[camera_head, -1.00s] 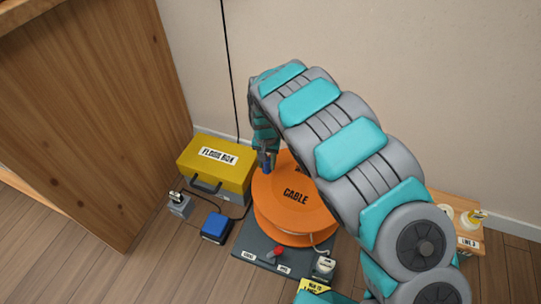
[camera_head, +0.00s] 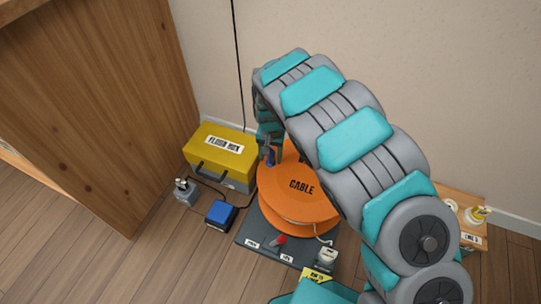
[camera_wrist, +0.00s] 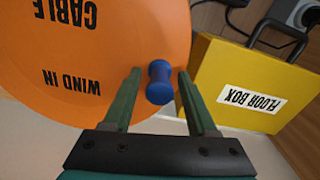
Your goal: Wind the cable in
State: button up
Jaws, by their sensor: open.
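In the wrist view the reel's orange face (camera_wrist: 90,50) also reads "WIND IN". A blue crank knob (camera_wrist: 159,82) stands near the reel's edge; it shows small in the head view (camera_head: 269,156). My gripper (camera_wrist: 160,85) is open, with one green finger on each side of the knob. I see a gap on both sides and cannot tell the depth between fingertips and knob. My arm hides the reel's right part in the head view.
A yellow floor box (camera_head: 222,152) stands close left of the reel. A blue block (camera_head: 221,213) and a grey plug (camera_head: 185,190) sit in front of it. A red switch (camera_head: 279,240) is on the base plate. A wooden cabinet (camera_head: 100,110) stands left.

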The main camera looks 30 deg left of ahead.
jog(key=shift+r, duration=3.8)
